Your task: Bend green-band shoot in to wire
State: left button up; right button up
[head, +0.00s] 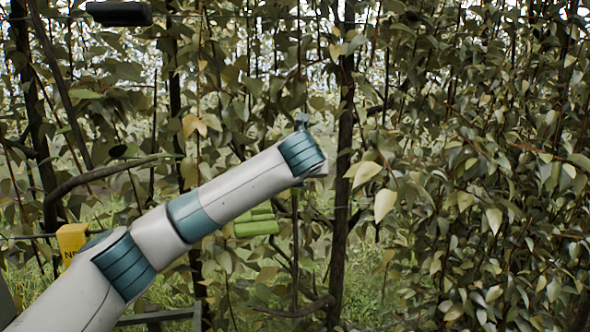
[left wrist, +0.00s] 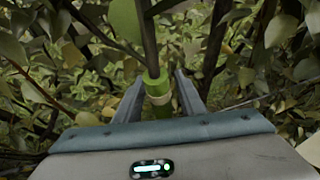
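The shoot with the green band (left wrist: 157,85) rises between the two fingers of my left gripper (left wrist: 160,92) in the left wrist view. The fingers stand apart on either side of it, with a narrow gap showing on the right. A pale ring sits just below the band. In the head view my left arm reaches in from the lower left, and the gripper (head: 303,122) is small and partly lost in the foliage. A thin horizontal wire (head: 35,236) shows at the left. My right gripper is not in view.
Dense leaves and dark stems fill the head view, with a dark trunk (head: 344,150) just right of my gripper. Light green pieces (head: 258,224) show below my forearm. A yellow block (head: 72,240) sits at the left, and a black bar (head: 118,14) at the top left.

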pick_arm(q)
jog(key=b+v, duration=0.8)
jog(key=v, duration=0.8)
jog(key=shift+s+r, duration=0.15)
jog(key=shift+r, duration=0.05)
jog(key=shift+a, duration=0.1)
